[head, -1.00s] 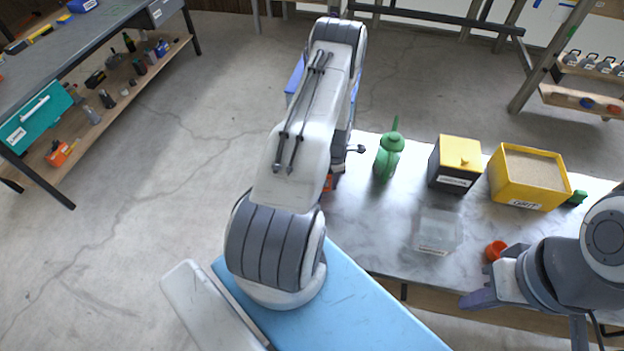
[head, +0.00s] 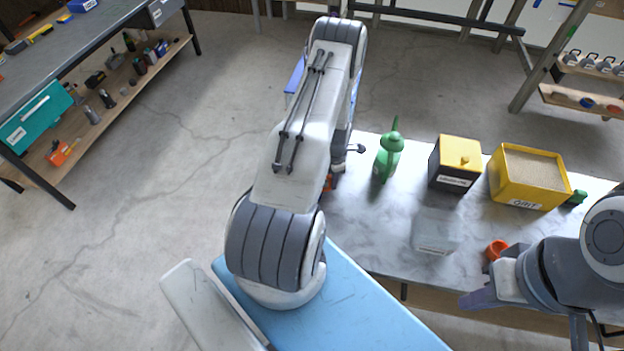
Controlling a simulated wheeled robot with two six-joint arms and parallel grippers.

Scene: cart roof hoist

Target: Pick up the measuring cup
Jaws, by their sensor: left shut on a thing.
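An orange cup (head: 497,249), which looks like the measuring cup, stands at the front right of the marble-topped table. My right gripper (head: 490,292) is just in front of and below it in the picture, apart from it as far as I can see. Its finger spacing is not clear. My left gripper (head: 339,170) is mostly hidden behind my own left arm, at the table's left end. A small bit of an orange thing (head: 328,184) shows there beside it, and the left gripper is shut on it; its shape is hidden.
On the table (head: 380,235) stand a green spouted can (head: 388,158), a dark box with a yellow lid (head: 455,165), a yellow GRIT bin (head: 527,178) and a clear container (head: 435,232). A workbench (head: 60,65) is at the left. Open floor lies between.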

